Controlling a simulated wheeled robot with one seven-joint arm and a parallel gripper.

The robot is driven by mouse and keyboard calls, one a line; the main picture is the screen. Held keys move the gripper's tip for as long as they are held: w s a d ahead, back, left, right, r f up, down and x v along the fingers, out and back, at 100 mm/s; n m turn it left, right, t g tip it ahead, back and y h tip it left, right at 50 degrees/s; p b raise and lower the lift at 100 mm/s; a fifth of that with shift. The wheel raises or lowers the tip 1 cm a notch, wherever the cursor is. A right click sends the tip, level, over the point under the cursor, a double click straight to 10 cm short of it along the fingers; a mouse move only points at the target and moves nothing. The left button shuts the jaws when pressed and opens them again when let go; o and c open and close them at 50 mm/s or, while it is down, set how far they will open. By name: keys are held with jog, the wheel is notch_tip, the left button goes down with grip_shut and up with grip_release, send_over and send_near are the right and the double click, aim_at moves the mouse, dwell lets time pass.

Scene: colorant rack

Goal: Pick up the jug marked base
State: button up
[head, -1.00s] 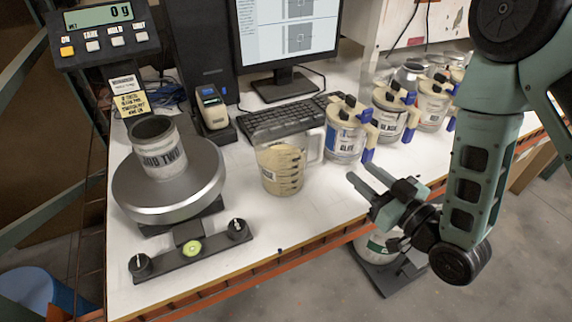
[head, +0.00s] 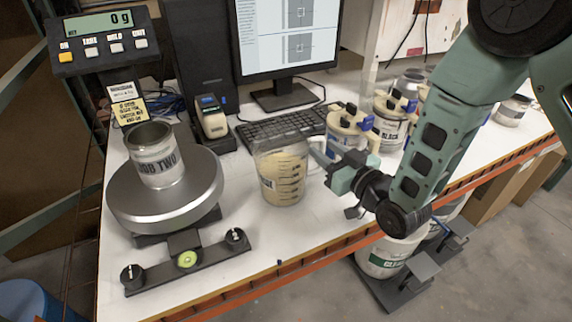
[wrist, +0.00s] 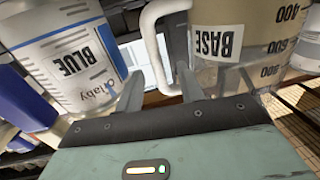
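The jug marked base (head: 283,177) is a clear measuring jug with cream-coloured contents, standing upright on the white bench. In the wrist view the jug (wrist: 238,45) is at the upper right with its "BASE" label showing. Its pale loop handle (wrist: 152,45) points toward my gripper. My gripper (head: 322,152) is at the handle side of the jug. In the wrist view the fingers of my gripper (wrist: 160,84) are apart, with the lower part of the handle showing between them. Contact with the handle cannot be told.
A tin marked blue (head: 347,128) stands close behind my gripper, and it fills the left of the wrist view (wrist: 68,58). A tin marked black (head: 391,130) is farther right. A "JOB TWO" can (head: 158,160) stands on the round scale (head: 205,190) at left. The keyboard (head: 285,128) lies behind.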

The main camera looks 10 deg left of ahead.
jog(key=shift+p+x, duration=0.35)
jog(key=shift+x, duration=1.55)
grip_shut()
jog(key=shift+r, duration=0.15)
